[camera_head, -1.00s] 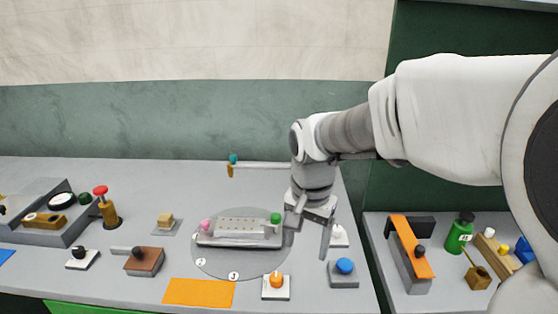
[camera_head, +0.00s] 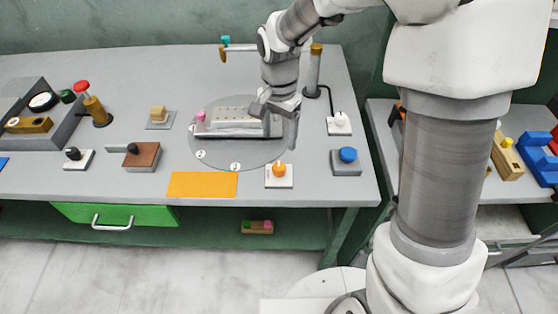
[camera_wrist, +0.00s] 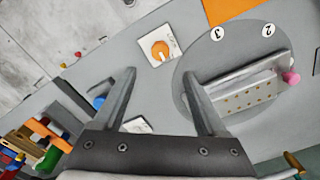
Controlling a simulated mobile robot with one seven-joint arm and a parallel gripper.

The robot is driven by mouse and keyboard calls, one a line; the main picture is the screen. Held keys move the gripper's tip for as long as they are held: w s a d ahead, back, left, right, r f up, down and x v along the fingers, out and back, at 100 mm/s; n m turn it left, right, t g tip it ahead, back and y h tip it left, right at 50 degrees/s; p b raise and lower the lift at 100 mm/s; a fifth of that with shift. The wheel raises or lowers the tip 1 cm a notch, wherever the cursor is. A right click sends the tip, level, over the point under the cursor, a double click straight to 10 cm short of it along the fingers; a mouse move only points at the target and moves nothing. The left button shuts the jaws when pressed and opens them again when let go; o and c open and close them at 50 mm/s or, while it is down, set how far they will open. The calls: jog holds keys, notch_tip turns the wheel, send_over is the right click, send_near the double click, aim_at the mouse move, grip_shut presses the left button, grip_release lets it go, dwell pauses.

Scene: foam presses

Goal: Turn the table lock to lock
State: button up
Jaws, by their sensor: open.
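An orange knob (camera_head: 278,169) sits on a white plate at the table's front, beside the round grey turntable (camera_head: 200,165). I take this knob for the table lock; its lettering is too small to read. The wrist view shows the knob (camera_wrist: 160,50) just beyond the gap between my fingertips, its pointer slanting. My gripper (camera_head: 277,120) is open and empty, pointing down above the turntable's right edge, behind the knob and apart from it. Both open fingers show in the wrist view (camera_wrist: 159,75). My gripper hides the right end of the grey fixture (camera_head: 232,122) on the turntable.
A blue button (camera_head: 348,155) and a white knob (camera_head: 339,119) stand right of the orange knob. A post (camera_head: 315,72) rises behind my gripper. An orange mat (camera_head: 203,185) lies left of the orange knob. The table's front edge is close.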

aim_at(279, 166)
notch_tip(279, 166, down, 11)
jog(key=shift+r, duration=0.1)
dwell(0.3)
grip_shut()
